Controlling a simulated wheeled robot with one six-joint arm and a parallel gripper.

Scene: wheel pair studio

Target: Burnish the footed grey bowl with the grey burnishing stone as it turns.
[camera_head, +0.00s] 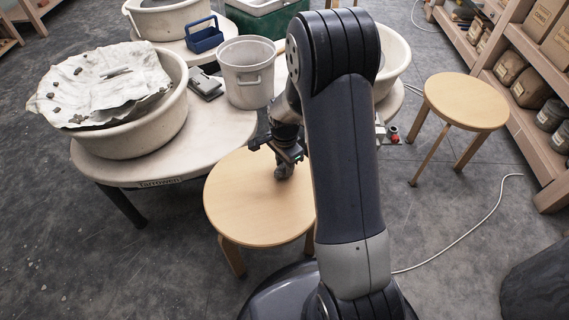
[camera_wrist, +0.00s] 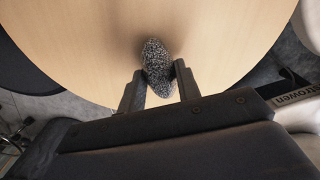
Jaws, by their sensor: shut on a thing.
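The grey burnishing stone (camera_wrist: 156,60) is a speckled dark grey lump. My gripper (camera_wrist: 159,76) is shut on it, one finger on each side, with part of the stone standing out past the fingertips. In the head view my gripper (camera_head: 288,152) points down over the near round wooden stool (camera_head: 235,205), with the stone (camera_head: 284,172) just below it. I cannot tell whether the stone touches the stool top. The footed grey bowl cannot be made out in either view. My arm covers much of the middle of the head view, including part of the pale basin (camera_head: 398,62) behind it.
A table (camera_head: 215,128) at the left bears a large basin (camera_head: 150,137) with a cloth (camera_head: 100,85), and a grey bucket (camera_head: 246,72). A blue caddy (camera_head: 204,37) stands behind. Another stool (camera_head: 466,98) and shelves (camera_head: 500,60) are at the right. A cable (camera_head: 478,222) crosses the floor.

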